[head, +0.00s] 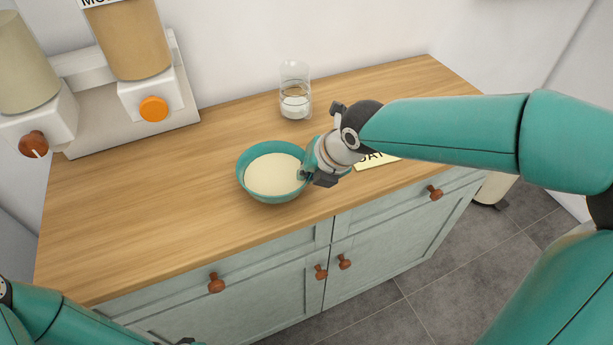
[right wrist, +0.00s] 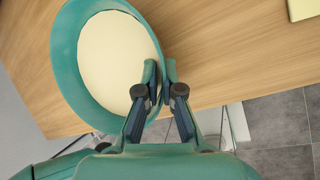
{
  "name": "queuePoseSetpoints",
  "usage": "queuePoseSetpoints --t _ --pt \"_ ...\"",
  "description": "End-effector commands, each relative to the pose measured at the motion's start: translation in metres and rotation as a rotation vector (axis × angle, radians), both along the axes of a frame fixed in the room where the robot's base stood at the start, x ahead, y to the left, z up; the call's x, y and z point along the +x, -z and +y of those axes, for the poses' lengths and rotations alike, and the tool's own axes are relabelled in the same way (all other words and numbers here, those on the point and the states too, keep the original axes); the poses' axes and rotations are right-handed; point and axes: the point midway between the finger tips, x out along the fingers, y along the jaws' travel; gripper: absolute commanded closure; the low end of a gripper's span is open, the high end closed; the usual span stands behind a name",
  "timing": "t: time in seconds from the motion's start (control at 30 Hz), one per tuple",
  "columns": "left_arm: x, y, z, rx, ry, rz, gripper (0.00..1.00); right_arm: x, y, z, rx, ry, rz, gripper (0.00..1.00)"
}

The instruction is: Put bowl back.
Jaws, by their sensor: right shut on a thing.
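A teal bowl (head: 272,190) with pale cream contents shows on or just above the wooden counter, near its front edge; I cannot tell whether its base touches the wood. My right gripper (head: 305,175) comes in from the right and is shut on the bowl's right rim. In the right wrist view the bowl (right wrist: 72,85) fills the upper left, and the fingers of the right gripper (right wrist: 160,85) pinch its rim between them. The bowl looks about level in the head view. Part of my left arm shows at the lower left of the head view, but its fingertips do not show.
A glass beaker (head: 295,98) with white contents stands behind the bowl. Dispensers with an orange knob (head: 153,108) and a brown knob (head: 33,144) stand at the back left. A pale label card (head: 372,163) lies partly behind my right gripper. The counter's left part (head: 130,210) is clear.

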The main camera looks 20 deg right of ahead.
Motion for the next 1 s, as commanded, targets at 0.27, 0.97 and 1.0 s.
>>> queuePoseSetpoints --t 0.27,0.97,1.0 --pt "0.000 0.001 0.000 0.000 0.000 0.000 0.60 0.000 0.008 0.000 0.002 0.002 -0.003 1.00" --pt "0.000 0.000 0.000 0.000 0.000 0.000 0.60 -0.006 -0.006 -0.003 0.002 0.003 -0.005 0.68" --pt "0.000 -0.001 0.000 0.000 0.000 0.000 0.60 -0.009 -0.011 -0.005 0.001 0.003 -0.005 0.68"
